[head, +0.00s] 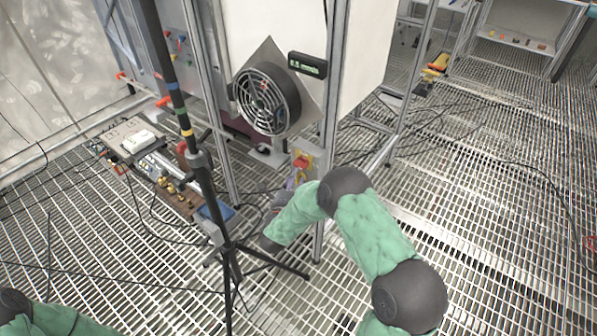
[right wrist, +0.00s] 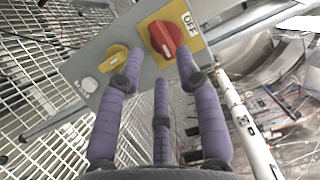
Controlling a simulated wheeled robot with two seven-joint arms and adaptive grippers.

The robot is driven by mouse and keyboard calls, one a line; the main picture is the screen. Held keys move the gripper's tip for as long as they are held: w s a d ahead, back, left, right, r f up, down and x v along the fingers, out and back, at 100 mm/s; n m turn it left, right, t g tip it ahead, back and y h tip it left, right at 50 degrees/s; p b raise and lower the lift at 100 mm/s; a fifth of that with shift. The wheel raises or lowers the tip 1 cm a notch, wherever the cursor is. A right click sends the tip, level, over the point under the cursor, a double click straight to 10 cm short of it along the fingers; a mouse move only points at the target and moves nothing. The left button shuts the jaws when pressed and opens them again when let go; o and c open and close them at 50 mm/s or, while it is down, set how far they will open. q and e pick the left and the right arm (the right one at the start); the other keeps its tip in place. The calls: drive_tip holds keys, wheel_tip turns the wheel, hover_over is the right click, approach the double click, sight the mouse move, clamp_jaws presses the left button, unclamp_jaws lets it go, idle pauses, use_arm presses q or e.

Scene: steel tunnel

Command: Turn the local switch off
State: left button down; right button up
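The switch box is a grey panel (right wrist: 140,55) in the right wrist view. It carries a red rotary knob (right wrist: 166,38) on a yellow plate, with an "OFF" label (right wrist: 189,22) at the plate's upper right. The knob's white mark sits near its lower end. In the head view the red knob (head: 301,162) shows on the frame post below the fan. My right gripper (right wrist: 158,66) has its purple fingers spread, with nothing between them. Its fingertips are close below the red knob; I cannot tell whether one touches. My left gripper is out of view.
A round fan (head: 267,98) hangs above the switch. A dark tripod stand (head: 228,245) stands left of my right arm. Cables lie on the grating floor.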

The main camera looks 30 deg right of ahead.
sight(300, 164)
drive_tip(key=b+x, duration=0.1)
drive_tip(key=x, duration=0.4)
drive_tip(key=shift+w+d, duration=0.2)
drive_tip(key=shift+w, duration=0.05)
clamp_jaws()
